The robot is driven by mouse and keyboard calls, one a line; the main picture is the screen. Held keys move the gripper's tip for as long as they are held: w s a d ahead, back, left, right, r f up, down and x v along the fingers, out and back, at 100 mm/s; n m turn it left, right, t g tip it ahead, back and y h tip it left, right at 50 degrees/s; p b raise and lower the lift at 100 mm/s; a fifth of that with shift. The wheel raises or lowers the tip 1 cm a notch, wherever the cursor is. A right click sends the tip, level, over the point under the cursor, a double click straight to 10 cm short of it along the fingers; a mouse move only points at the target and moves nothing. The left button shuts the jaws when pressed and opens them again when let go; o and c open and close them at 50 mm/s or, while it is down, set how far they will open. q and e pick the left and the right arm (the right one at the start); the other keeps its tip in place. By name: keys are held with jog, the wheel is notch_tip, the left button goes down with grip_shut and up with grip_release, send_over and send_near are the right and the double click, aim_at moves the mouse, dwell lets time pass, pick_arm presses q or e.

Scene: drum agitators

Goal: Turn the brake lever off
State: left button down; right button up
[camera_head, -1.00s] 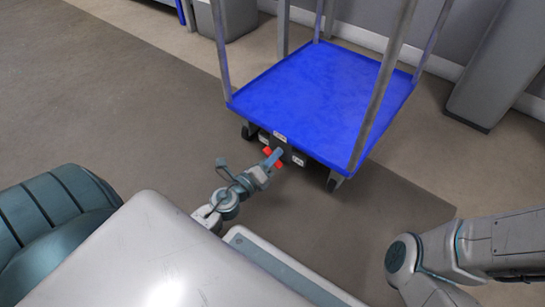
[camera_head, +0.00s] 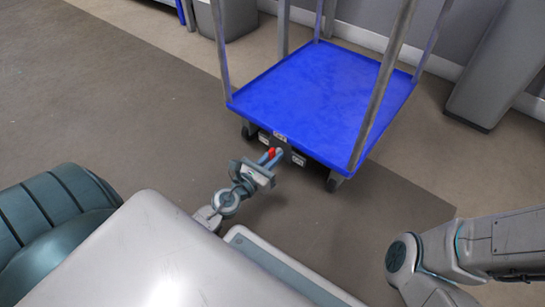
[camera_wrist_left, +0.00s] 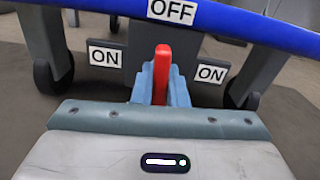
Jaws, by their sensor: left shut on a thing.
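The red brake lever (camera_head: 271,152) is at the near edge of the blue cart (camera_head: 318,95). My left gripper (camera_head: 273,156) is at the lever, with one finger on each side. In the left wrist view the lever (camera_wrist_left: 162,70) stands upright between the fingers of my left gripper (camera_wrist_left: 160,88), which is shut on it. Its top points to the OFF label (camera_wrist_left: 172,10) on the blue edge. An ON label (camera_wrist_left: 105,57) is on the left and another ON label (camera_wrist_left: 211,73) on the right. The lever's base is hidden. My right gripper is out of view.
The cart has grey upright posts (camera_head: 385,85) at its corners and dark casters (camera_head: 334,182) underneath. A grey bin-like box (camera_head: 500,70) stands at the right by the wall. The floor left of the cart is clear.

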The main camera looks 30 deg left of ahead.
pick_arm(q)
jog(key=shift+m, duration=0.7)
jog(key=c, duration=1.4)
grip_release()
jog(key=shift+c, duration=0.2)
jog(key=shift+s+f, duration=0.15)
jog(key=shift+s, duration=0.35)
jog(key=s, duration=1)
jog(key=shift+a, duration=0.45)
jog(key=shift+w+r, duration=0.1)
jog(key=shift+r, duration=0.1)
